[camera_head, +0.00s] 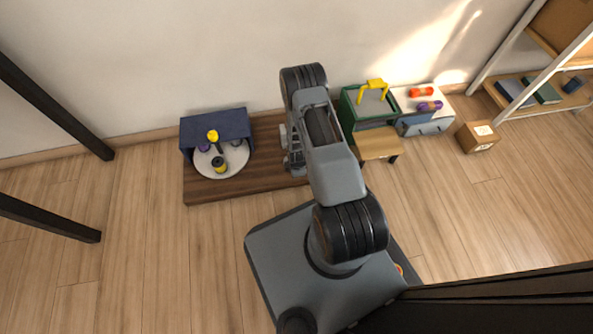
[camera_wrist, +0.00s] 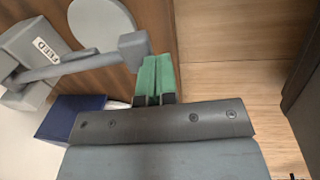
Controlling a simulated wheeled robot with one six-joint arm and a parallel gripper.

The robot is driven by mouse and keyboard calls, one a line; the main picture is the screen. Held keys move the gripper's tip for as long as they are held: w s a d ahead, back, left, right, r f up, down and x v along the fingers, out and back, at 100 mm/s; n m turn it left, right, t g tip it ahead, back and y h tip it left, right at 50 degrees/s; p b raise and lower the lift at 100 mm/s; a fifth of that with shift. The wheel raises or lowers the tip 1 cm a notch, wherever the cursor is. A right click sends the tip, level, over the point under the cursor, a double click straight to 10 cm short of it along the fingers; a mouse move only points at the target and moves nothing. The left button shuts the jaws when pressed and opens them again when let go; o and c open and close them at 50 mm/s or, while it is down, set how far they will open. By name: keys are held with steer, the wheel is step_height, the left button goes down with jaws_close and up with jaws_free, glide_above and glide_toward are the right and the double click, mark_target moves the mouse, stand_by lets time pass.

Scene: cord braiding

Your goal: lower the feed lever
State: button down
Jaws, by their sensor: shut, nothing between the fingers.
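In the wrist view a grey box with a FEED label (camera_wrist: 45,50) stands at the left. The grey feed lever (camera_wrist: 85,64) runs from it toward the right and ends in a square grey block (camera_wrist: 133,47). My gripper (camera_wrist: 156,62) has green fingers, shut together with nothing between them. The fingertips are right beside the end block, on its right; I cannot tell whether they touch it. In the head view my arm covers most of the feed unit (camera_head: 292,160), and the lever and my fingers cannot be made out there.
A dark wooden board (camera_head: 262,165) carries a navy housing (camera_head: 217,122) with a white turntable (camera_head: 236,160) and spools. A grey disc (camera_wrist: 98,22) lies near the lever. Right of my arm are a green crate (camera_head: 352,116), a small stool (camera_head: 379,145) and a cardboard box (camera_head: 477,137).

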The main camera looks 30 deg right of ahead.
steer(key=shift+r, duration=0.15)
steer(key=s+a+r+p, duration=0.2)
steer(key=s+r+p, duration=0.5)
steer(key=s, duration=0.2)
steer(key=shift+s+a, duration=0.3)
steer(key=shift+s, duration=0.05)
steer(key=w+a+r+m+p, duration=0.1)
steer(key=w+r+m+p, duration=0.3)
steer(key=r, duration=1)
steer(key=w+r+t+p, duration=0.1)
steer(key=w+r+p, duration=0.1)
steer(key=r+p, duration=0.8)
steer(key=w+a+r+m+p, duration=0.1)
steer(key=w+r+m+p, duration=0.2)
steer(key=r, duration=1.4)
steer(key=s+a+r+m+p, duration=0.1)
steer(key=s+r+p, duration=0.3)
steer(key=r, duration=0.9)
steer(key=s+a+r+m+p, duration=0.1)
steer(key=s+r+m+p, duration=0.2)
steer(key=r, duration=1)
steer(key=s+a+r+m+t+p, duration=0.1)
steer(key=s+r+m+p, duration=0.3)
steer(key=r+p, duration=0.4)
steer(key=shift+w+v, duration=0.4)
steer(key=shift+v, duration=2.25)
